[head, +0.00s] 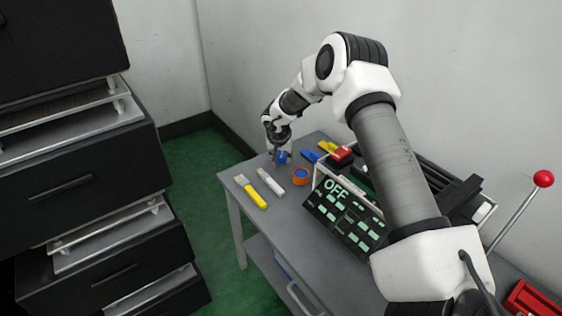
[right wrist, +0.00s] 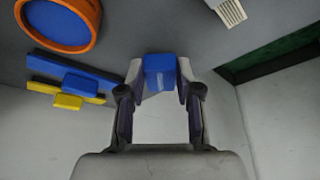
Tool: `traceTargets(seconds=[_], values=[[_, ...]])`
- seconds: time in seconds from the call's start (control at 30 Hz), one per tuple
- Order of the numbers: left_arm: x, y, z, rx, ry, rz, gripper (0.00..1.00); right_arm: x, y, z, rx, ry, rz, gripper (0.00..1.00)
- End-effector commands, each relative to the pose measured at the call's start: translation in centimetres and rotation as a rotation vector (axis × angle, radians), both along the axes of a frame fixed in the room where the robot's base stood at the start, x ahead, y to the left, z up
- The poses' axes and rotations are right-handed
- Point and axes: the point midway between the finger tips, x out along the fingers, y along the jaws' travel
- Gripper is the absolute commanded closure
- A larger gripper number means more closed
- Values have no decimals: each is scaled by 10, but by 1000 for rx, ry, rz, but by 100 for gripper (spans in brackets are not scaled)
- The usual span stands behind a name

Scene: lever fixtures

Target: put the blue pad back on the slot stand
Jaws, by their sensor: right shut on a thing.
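A blue pad (head: 282,155) is held between the fingers of my right gripper (head: 283,160), just above the grey table near its far left corner. In the right wrist view the blue pad (right wrist: 160,72) is a small block between the two fingertips (right wrist: 160,80). Other blue pieces lie to its right: a flat blue bar (head: 310,156) beside a yellow one (head: 327,147). In the right wrist view a blue bar with a block (right wrist: 75,75) lies beside the yellow piece (right wrist: 70,101). I cannot tell which thing is the slot stand. My left gripper is not in view.
On the grey table (head: 232,187) lie an orange ring with a blue middle (head: 300,176), a white tool (head: 270,182) and a yellow-handled tool (head: 252,192). A black panel marked OFF (head: 345,215) and a red-knobbed lever (head: 543,178) are to the right. Dark drawers (head: 85,190) stand left.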

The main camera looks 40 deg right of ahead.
Motion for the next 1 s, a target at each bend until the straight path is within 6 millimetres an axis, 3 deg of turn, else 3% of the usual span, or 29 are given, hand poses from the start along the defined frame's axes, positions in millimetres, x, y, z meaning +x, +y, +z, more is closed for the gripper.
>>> traceTargets(seconds=[0.07, 0.4, 0.43, 0.47, 0.5, 0.83, 1.0], values=[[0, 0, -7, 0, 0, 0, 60, 0, 0, -14, -1, 1, 0, 99], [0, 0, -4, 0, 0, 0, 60, -1, 0, -17, 0, 1, 0, 99], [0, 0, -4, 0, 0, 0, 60, 0, 0, -16, -1, 1, 0, 56], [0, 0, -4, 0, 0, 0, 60, 0, 0, -16, -1, 1, 0, 45], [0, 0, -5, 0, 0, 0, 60, 0, 0, -16, -1, 1, 0, 41], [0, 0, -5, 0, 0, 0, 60, 0, 0, -12, 0, -2, -1, 41], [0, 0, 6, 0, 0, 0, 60, -7, 9, 18, 1, -1, 2, 41]])
